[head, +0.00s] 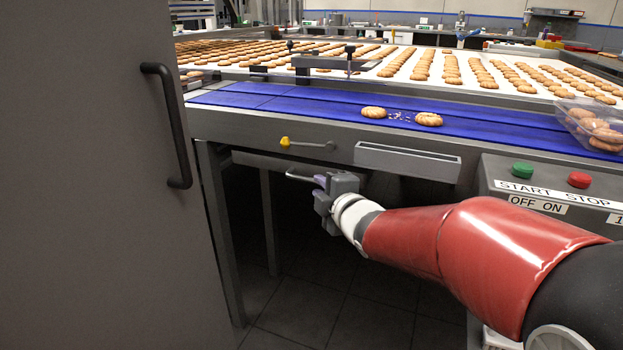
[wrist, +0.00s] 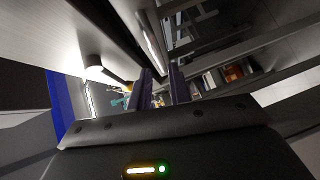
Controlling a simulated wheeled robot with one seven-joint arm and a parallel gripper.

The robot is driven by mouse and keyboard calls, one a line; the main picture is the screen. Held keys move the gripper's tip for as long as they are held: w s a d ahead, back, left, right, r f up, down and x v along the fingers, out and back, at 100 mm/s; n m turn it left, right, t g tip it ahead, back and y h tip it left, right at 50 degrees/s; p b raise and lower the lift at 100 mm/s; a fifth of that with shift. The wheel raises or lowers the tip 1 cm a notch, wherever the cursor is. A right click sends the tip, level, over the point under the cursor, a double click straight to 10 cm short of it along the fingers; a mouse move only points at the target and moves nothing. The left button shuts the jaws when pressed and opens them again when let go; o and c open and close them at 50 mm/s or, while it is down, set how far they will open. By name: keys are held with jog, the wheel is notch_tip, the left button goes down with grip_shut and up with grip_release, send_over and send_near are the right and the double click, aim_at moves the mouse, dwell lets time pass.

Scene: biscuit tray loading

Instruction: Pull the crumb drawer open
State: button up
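The crumb drawer (head: 262,161) is a shallow grey front under the machine's edge. It looks closed or nearly so. Its thin metal handle (head: 299,177) sticks out below the front. My gripper (head: 318,181) is at the right part of this handle, under the machine edge. In the wrist view the two dark fingers of my gripper (wrist: 162,88) stand apart with a gap between them. A bright bar (wrist: 151,38), probably the handle, runs toward that gap; I cannot tell whether the fingers touch it.
A yellow-knobbed lever (head: 306,143) sits just above the drawer. A grey slotted box (head: 408,161) and a START/STOP control box (head: 548,187) are to the right. A grey cabinet door (head: 85,200) with a black handle fills the left. The floor below is open.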

aim_at(313, 182)
jog(key=x, duration=0.6)
jog(key=shift+c, duration=0.4)
grip_shut()
jog(key=shift+f, duration=0.1)
